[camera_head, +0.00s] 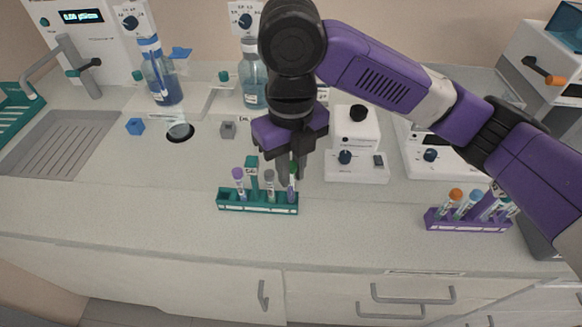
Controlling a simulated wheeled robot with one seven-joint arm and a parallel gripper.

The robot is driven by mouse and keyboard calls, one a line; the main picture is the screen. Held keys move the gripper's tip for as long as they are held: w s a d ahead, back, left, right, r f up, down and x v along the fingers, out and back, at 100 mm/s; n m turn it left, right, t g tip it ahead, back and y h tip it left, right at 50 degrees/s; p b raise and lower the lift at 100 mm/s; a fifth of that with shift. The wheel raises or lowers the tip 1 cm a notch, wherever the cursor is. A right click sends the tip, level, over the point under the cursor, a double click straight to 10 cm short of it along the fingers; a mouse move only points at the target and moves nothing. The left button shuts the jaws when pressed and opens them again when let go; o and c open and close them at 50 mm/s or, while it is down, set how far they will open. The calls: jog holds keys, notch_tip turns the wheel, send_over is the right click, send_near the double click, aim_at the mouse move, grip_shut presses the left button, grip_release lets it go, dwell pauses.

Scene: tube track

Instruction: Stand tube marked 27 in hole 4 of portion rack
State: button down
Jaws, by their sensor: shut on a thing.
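A purple-capped tube (239,182) and a grey-capped tube (270,184) also stand in the teal rack. A purple rack (466,226) at the right holds several tubes, among them an orange-capped one (454,197). Tube numbers, hole numbers and rack labels are too small to read, so I cannot tell which is 27 or the portion rack.

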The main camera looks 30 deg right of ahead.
jog(key=shift+f+b, duration=0.5)
jog(key=shift+f, duration=0.2)
jog(key=c, duration=1.3)
grip_release()
notch_tip(320, 180, up, 8)
jog(key=shift+f, duration=0.1)
dwell(0.4)
